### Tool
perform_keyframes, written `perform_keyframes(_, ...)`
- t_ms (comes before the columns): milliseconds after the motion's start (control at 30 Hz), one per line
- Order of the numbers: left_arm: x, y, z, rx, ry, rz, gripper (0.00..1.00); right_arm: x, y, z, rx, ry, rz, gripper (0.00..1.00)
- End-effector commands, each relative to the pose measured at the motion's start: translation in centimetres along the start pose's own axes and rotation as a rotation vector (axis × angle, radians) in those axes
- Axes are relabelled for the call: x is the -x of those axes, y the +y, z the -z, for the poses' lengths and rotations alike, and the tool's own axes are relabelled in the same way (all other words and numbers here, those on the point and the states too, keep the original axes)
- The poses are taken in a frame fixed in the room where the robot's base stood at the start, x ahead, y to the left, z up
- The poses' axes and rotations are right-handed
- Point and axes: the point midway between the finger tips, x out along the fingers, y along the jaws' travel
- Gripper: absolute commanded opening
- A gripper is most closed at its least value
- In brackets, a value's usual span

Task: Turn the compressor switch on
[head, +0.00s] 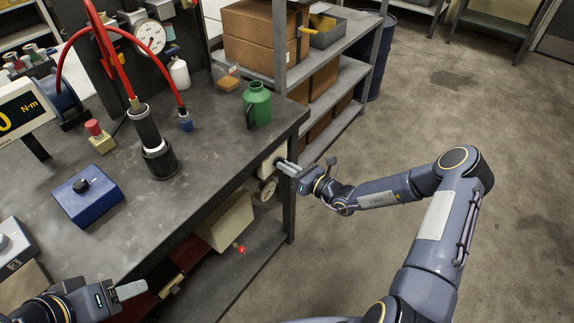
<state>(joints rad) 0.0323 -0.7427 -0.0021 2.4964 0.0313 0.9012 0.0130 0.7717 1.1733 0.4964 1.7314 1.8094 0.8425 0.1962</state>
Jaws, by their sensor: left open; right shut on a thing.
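A cream switch box (268,164), which looks like the compressor switch, is fixed at the right end of the bench, just below the top. My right gripper (284,167) reaches it from the right with its fingertips at the box's face. The fingers are shut on its switch knob, which they hide, so I cannot tell how the knob is turned. My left gripper (130,290) is open and empty at the lower left, in front of the bench edge.
On the bench (215,140) stand a green can (257,105), a black torque tool (153,143) with a red hose, and a blue box (88,195) with a black knob. Shelving (345,75) stands behind; the floor at right is clear.

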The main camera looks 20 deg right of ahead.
Motion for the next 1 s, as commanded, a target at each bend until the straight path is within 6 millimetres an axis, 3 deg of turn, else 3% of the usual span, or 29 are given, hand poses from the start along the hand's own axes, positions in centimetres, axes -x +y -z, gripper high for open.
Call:
perform_keyframes(400, 0.46, 0.21, 0.23, 0.000, 0.000, 0.000, 0.52, 0.04, -0.02, 0.01, -0.184, 0.000, 0.001, 0.00)
perform_keyframes(933, 0.48, 0.22, 0.24, 0.000, 0.000, 0.000, 0.52, 0.04, -0.03, 0.05, -0.211, 0.000, 0.001, 0.00)
perform_keyframes(967, 0.48, 0.22, 0.24, 0.000, 0.000, 0.000, 0.52, 0.04, -0.03, 0.05, -0.211, 0.000, 0.001, 0.11)
perform_keyframes(1000, 0.48, 0.22, 0.24, 0.000, 0.000, 0.000, 0.52, 0.04, -0.04, 0.04, -0.211, 0.000, 0.001, 0.16)
